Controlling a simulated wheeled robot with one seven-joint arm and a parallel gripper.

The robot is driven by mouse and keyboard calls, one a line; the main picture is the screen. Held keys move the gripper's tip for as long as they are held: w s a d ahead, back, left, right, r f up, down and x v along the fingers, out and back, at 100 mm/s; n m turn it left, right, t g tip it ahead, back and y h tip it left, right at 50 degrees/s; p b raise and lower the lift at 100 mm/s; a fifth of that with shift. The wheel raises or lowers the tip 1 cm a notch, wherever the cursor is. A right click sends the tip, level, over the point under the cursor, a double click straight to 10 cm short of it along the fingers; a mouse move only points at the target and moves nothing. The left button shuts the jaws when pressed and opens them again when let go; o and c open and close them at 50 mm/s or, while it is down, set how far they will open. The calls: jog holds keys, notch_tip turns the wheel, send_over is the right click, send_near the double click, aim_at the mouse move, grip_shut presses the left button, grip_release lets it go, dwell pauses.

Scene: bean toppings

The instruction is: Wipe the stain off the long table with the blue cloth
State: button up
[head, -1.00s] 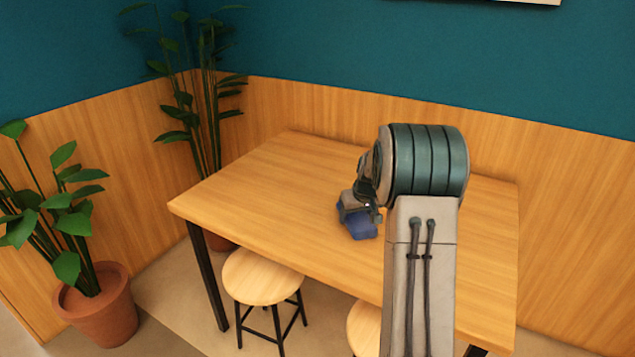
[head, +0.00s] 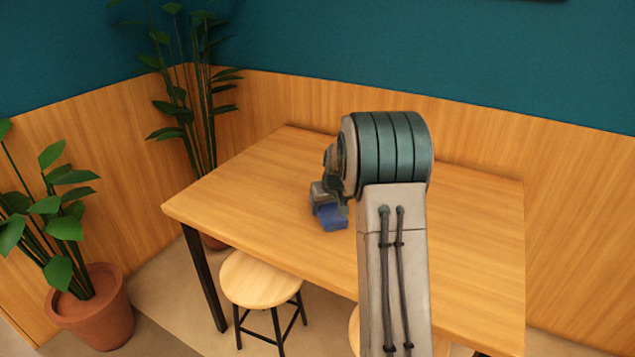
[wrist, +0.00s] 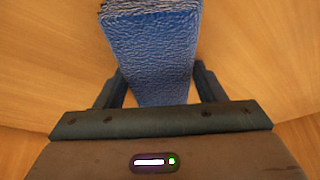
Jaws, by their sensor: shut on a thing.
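The blue cloth (head: 332,218) is at my gripper (head: 330,205), over the middle of the long table (head: 250,185). In the wrist view the folded, textured cloth (wrist: 152,50) runs between the two fingers of my gripper (wrist: 157,90), which is shut on it. The cloth looks to be at or close to the tabletop; I cannot tell whether it touches. No stain shows on the visible tabletop in either view. My arm hides part of the table's right half, and the cloth and gripper hide the patch beneath them.
A round wooden stool (head: 261,279) stands at the table's near side, and another (head: 355,325) is partly behind my arm. A potted plant (head: 92,305) stands at the left and a taller plant (head: 190,90) in the back corner. The table's left part is clear.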

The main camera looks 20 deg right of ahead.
jog(key=shift+w+a, duration=0.25)
jog(key=shift+a, duration=0.1)
jog(key=shift+w+a+r, duration=0.1)
jog(key=shift+w+r, duration=0.15)
notch_tip(320, 180, up, 3)
jog(key=shift+s+f+p, duration=0.15)
jog(key=shift+p, duration=0.65)
jog(key=shift+r+p, duration=1.65)
jog(key=shift+r, duration=0.85)
